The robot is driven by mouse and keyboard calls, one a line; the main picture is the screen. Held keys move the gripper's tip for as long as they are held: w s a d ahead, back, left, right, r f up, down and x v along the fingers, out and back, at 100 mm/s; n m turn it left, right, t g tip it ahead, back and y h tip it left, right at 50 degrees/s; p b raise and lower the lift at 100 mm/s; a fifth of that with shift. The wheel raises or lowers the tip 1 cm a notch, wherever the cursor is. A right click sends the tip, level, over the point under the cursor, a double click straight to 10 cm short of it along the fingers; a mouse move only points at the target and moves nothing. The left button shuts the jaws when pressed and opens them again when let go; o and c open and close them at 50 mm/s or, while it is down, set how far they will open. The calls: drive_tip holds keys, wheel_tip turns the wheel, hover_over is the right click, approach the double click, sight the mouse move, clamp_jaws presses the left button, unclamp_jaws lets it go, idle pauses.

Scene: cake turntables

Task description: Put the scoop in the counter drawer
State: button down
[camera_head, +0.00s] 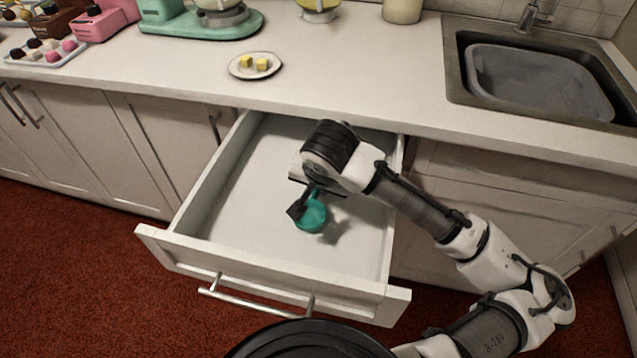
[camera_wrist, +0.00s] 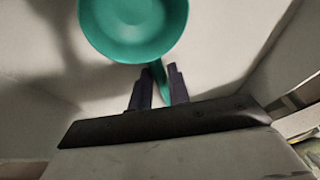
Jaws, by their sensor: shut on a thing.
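The scoop (camera_head: 311,216) is teal with a round bowl. My gripper (camera_head: 304,206) is shut on its handle, and the scoop is over the inside of the open counter drawer (camera_head: 237,212). In the wrist view, the scoop's bowl (camera_wrist: 133,25) fills the top middle, and its handle runs down between the two fingers of my gripper (camera_wrist: 158,88). The drawer is pulled far out and looks empty apart from the scoop. I cannot tell whether the scoop touches the drawer floor.
The countertop (camera_head: 340,70) lies above and behind the drawer. A plate (camera_head: 237,70) with yellow cubes, a green mixer (camera_head: 200,22) and a sink (camera_head: 535,80) are on it. The drawer's front panel with its handle (camera_head: 255,302) stands out over the red floor (camera_head: 80,270).

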drive_tip(key=c, duration=1.3)
unclamp_jaws()
drive_tip(key=shift+f, duration=0.1)
drive_tip(key=shift+r, duration=0.3)
drive_tip(key=p+v, duration=0.1)
drive_tip(key=v, duration=1)
drive_tip(key=shift+s+r+p, duration=0.25)
drive_tip(key=shift+r+p, duration=0.05)
